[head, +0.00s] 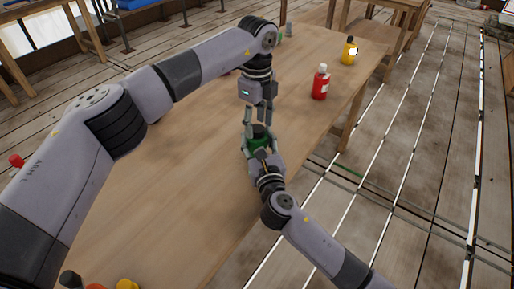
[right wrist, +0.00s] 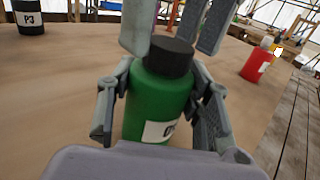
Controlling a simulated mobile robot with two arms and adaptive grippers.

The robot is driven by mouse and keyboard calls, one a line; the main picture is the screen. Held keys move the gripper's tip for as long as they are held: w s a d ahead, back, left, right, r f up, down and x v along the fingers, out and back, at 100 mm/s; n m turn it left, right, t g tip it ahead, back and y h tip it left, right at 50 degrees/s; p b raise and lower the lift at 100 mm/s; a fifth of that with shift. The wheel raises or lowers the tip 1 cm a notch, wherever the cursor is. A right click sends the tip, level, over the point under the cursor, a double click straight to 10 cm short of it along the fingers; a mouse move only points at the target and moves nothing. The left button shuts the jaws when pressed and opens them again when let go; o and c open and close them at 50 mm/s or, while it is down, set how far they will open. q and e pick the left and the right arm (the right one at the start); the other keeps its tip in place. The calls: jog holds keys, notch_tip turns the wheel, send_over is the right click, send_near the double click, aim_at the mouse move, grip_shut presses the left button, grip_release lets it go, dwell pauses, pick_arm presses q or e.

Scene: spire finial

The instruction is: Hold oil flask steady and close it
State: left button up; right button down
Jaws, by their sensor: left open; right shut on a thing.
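The green flask (head: 257,143) stands upright on the table with a dark cap (right wrist: 170,57) on its top. Its body (right wrist: 158,100) carries a white label that is partly cut off from view. My right gripper (head: 263,158) is shut on the flask's body, with one finger on each side of it in the right wrist view. My left gripper (head: 259,118) points down from above, open, with its fingers to either side of the cap. I cannot tell whether the fingers touch the cap or how tightly the cap sits.
On the wooden table (head: 185,165), a red bottle (head: 320,84) and a yellow bottle (head: 349,50) stand farther back right. A black labelled container (right wrist: 29,16) shows in the right wrist view. More bottle tops show at the near left edge. The table's right edge is close to the flask.

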pick_arm(q)
jog(key=shift+f, duration=0.55)
jog(key=shift+c, duration=0.6)
grip_shut()
jog(key=shift+o, duration=0.9)
grip_release()
jog(key=shift+r, duration=0.15)
jog(key=shift+r, duration=2.15)
jog(key=shift+c, duration=0.3)
